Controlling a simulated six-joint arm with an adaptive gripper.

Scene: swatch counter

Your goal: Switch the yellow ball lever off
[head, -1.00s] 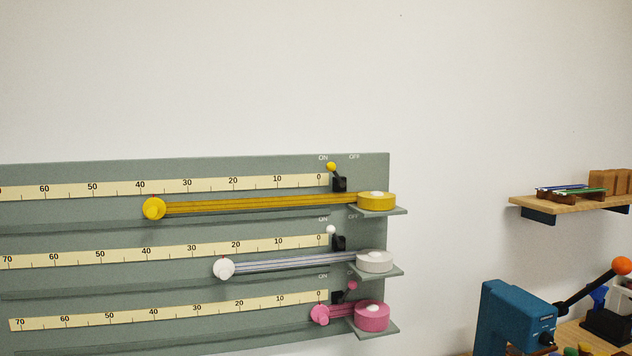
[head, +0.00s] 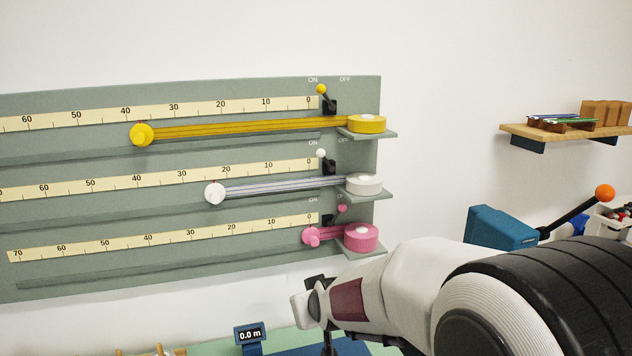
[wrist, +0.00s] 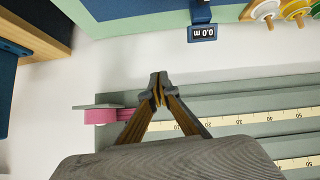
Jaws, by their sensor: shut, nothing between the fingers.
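The yellow ball lever (head: 321,89) is at the upper right of the grey-green wall panel (head: 230,92) in the head view. Its ball leans left, under the ON label (head: 313,80); the OFF label (head: 345,79) is to its right. My gripper (wrist: 158,88) is shut and empty in the wrist view, in front of the panel's lower edge near the pink tape roll (wrist: 101,116). In the head view my wrist is low at the right, well below the yellow lever, and the fingers are mostly cut off. The yellow lever does not show in the wrist view.
Below are a white ball lever (head: 321,153), leaning to ON, and a pink ball lever (head: 342,208), leaning to OFF. The yellow tape roll (head: 367,124) sits on a ledge just below and right of the yellow lever. A blue device with an orange-ball handle (head: 604,192) stands right.

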